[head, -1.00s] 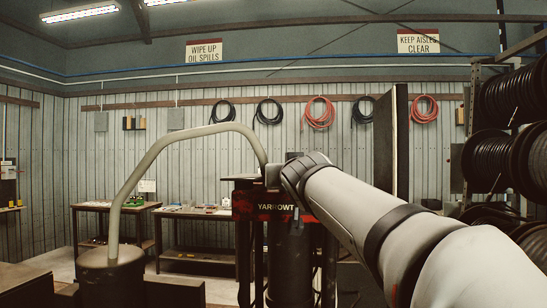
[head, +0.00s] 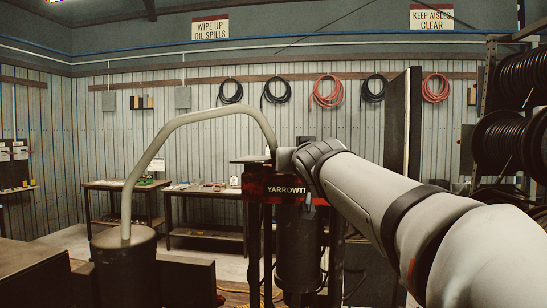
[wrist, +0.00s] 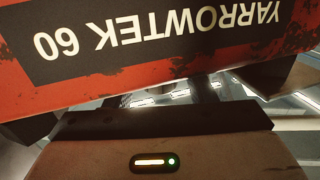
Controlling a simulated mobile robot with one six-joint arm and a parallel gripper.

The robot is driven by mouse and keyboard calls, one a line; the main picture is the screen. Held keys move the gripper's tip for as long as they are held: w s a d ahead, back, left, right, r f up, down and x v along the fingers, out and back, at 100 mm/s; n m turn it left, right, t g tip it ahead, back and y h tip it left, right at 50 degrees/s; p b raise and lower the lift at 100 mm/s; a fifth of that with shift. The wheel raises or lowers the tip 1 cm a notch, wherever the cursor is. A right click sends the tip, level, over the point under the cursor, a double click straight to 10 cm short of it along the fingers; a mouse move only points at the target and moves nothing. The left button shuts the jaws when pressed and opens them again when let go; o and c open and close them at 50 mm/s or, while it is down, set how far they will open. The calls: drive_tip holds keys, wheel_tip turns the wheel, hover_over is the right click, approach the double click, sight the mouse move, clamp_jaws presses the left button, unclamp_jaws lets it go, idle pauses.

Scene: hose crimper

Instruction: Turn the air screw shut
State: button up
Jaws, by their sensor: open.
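The crimper (head: 262,184) shows its worn red band and dark nameplate in the head view, with dark legs and a dark cylinder below. In the wrist view its YARROWTEK 60 plate (wrist: 160,38) is upside down and close, across the top. My gripper (head: 284,158) is at the crimper's upper edge in the head view. Its fingers are mostly hidden there, and I see nothing held. A brown housing with a lit indicator (wrist: 153,162) fills the bottom of the wrist view. I cannot make out the air screw in either view.
A thick beige pipe (head: 185,121) arches from a dark drum (head: 124,272) to the crimper. A dark upright panel (head: 403,123) and hose reels (head: 497,142) stand to the right. Benches (head: 207,193) line the back wall. Some floor is clear at left.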

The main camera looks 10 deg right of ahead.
drive_tip(key=s+b, duration=0.1)
drive_tip(key=s, duration=0.6)
drive_tip(key=shift+s+a+b, duration=0.15)
drive_tip(key=shift+s+b, duration=0.25)
drive_tip(key=shift+s, duration=0.1)
